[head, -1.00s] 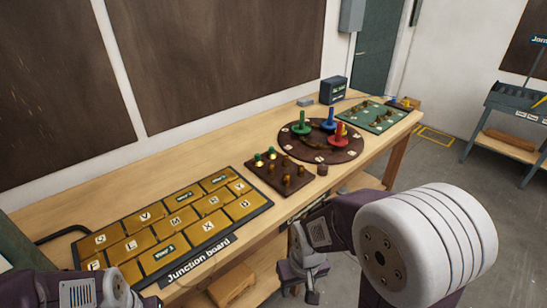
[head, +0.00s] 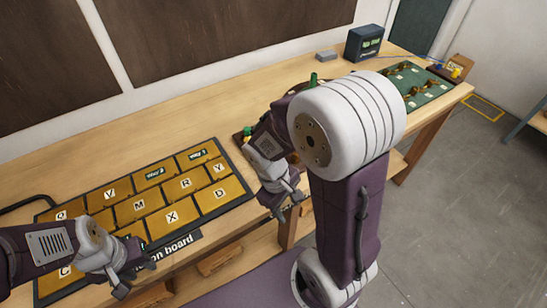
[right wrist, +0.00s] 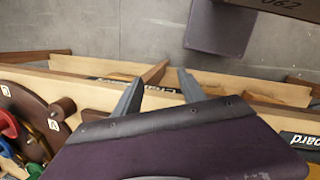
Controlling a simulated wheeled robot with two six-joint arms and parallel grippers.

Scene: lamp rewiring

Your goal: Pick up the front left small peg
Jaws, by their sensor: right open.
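The dark peg board (head: 237,138) is mostly hidden behind my right arm in the head view. My right gripper (head: 288,207) points down at the table's front edge, between the peg board and the junction board. In the right wrist view its fingers (right wrist: 157,85) are apart with nothing between them, over the table edge and floor. My left gripper (head: 136,279) is open and empty over the junction board's lower left part.
The junction board (head: 142,208) with lettered gold tiles lies left. The round dark board (right wrist: 30,108) and a brown cylinder (right wrist: 62,108) show at left in the wrist view. A green board (head: 425,88) and dark box (head: 364,43) stand further right.

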